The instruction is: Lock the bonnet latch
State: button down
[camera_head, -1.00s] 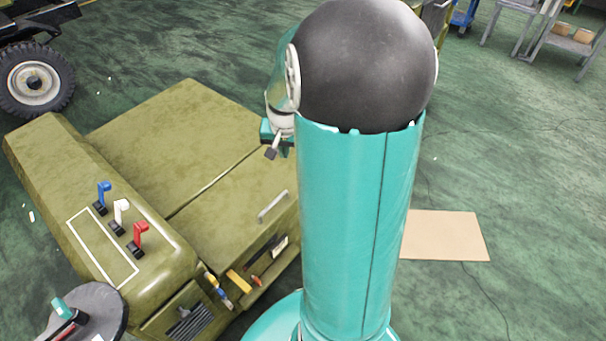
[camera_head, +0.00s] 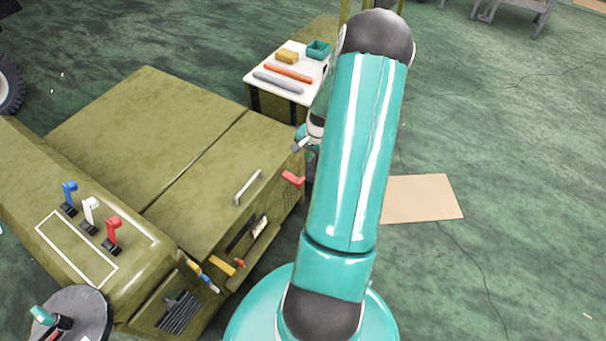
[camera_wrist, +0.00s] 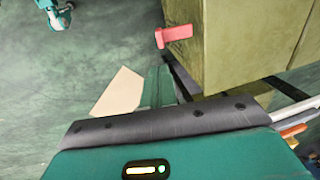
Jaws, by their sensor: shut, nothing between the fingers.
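A red latch (camera_head: 293,179) sticks out from the right end of the olive chassis front, below the bonnet panel (camera_head: 205,180). It also shows in the wrist view as a red handle (camera_wrist: 174,36) near the corner of an olive box-like body. My gripper (camera_head: 299,146) is shut and empty, just above and beyond the red latch in the head view, apart from it. Part of it is hidden behind my teal arm. In the wrist view my own dark and teal housing fills the bottom, and the fingertips cannot be made out.
A silver handle (camera_head: 248,187) stands on the bonnet. Blue, white and red levers (camera_head: 112,232) stand on the left fender. A white-topped stand (camera_head: 268,92) holds tools and a teal box behind the chassis. A cardboard sheet (camera_head: 420,198) lies on open floor at right.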

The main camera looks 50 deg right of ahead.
aim_at(302, 181)
jog(key=w+f, duration=0.1)
jog(key=f, duration=0.8)
jog(key=w+f, duration=0.1)
jog(key=f, duration=0.3)
jog(key=shift+w+a+f, duration=0.1)
jog(key=shift+w+f, duration=0.25)
jog(key=shift+s+f, duration=0.15)
